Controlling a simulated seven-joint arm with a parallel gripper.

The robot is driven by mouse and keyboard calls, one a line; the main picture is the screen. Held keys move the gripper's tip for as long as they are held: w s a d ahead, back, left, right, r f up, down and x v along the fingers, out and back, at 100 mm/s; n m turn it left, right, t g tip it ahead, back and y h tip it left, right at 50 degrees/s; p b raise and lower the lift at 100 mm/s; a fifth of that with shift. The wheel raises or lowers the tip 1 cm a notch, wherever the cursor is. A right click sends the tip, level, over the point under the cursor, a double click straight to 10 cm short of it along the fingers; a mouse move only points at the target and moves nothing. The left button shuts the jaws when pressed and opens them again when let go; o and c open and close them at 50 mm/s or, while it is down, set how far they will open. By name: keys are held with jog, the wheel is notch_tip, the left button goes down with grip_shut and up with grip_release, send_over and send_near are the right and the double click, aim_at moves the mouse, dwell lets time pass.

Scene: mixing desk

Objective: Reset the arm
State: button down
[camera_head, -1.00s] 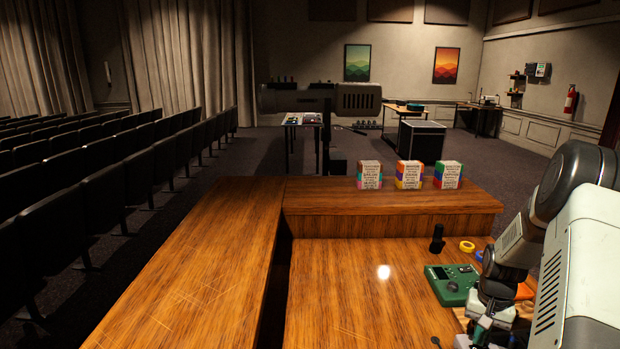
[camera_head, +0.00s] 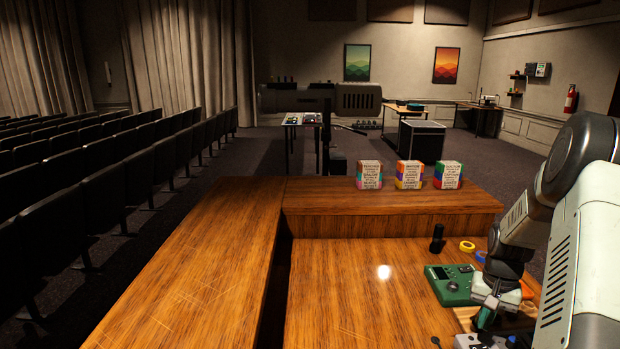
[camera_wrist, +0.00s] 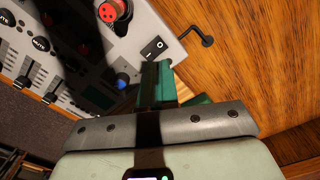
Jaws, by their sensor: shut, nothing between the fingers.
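My gripper (camera_head: 486,319) is at the lower right of the head view, over the desk beside a green device (camera_head: 452,285). In the wrist view its teal fingers (camera_wrist: 158,84) are together with nothing between them. Below them, a grey panel (camera_wrist: 150,20) carries a red knob (camera_wrist: 108,10), a blue knob (camera_wrist: 122,80), a black rocker switch (camera_wrist: 154,48) and faders. The fingers appear above the panel's edge; I cannot tell the exact gap. My arm hides part of the desk's right side.
A black upright object (camera_head: 437,240) and a yellow tape roll (camera_head: 467,246) stand near the green device. Three colourful printed blocks (camera_head: 369,175) sit on the raised wooden ledge (camera_head: 330,200). The desk's middle (camera_head: 345,290) is clear. A black bent piece (camera_wrist: 202,37) lies on the wood.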

jog(key=s+a+r+n+t, duration=0.1)
jog(key=a+r, duration=0.4)
jog(key=r, duration=0.4)
jog(key=s+a+r+n+t+h, duration=0.1)
jog(key=s+a+r, duration=0.1)
jog(key=a+r, duration=0.5)
jog(key=s+a+r, duration=0.1)
jog(key=a+r, duration=0.3)
jog(key=r, duration=0.6)
jog(key=s+a+r+n+t+y, duration=0.1)
jog(key=s+a+r+t, duration=0.1)
jog(key=s+a+r, duration=0.5)
jog(key=s+a+r+n+t, duration=0.15)
jog(key=s+a, duration=0.35)
jog(key=s, duration=0.5)
jog(key=shift+n, duration=0.95)
jog(key=s, duration=0.1)
jog(key=s+f, duration=0.1)
jog(key=s, duration=0.1)
jog(key=s+a+f, duration=0.1)
jog(key=shift+s, duration=0.3)
